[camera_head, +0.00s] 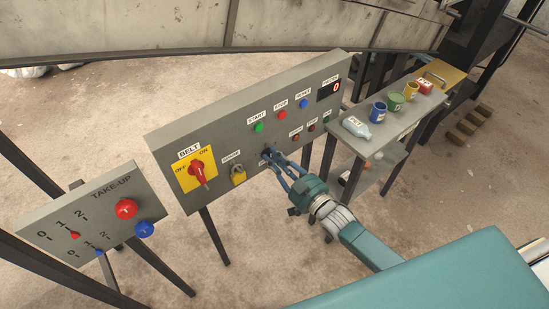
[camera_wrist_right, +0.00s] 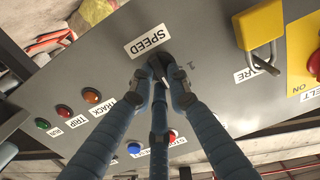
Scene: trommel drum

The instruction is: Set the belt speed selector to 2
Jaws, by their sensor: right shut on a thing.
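The grey control panel (camera_head: 225,125) stands at the middle of the head view. My right gripper (camera_head: 270,155) reaches its lower middle part from the lower right. In the right wrist view its blue fingers (camera_wrist_right: 158,85) are shut around a small dark knob, the belt speed selector (camera_wrist_right: 158,64), beside the SPEED label (camera_wrist_right: 147,39). A printed 1 shows next to the knob. The fingers hide most of the knob and the other numbers, so I cannot tell its setting. My left gripper is not in view.
Left of the selector are a yellow padlock (camera_head: 238,176) and the red BELT switch (camera_head: 198,172). Buttons and lamps sit above and right. The TAKE-UP panel (camera_head: 90,215) stands at left. A side table (camera_head: 385,127) with a bottle and several containers stands at right.

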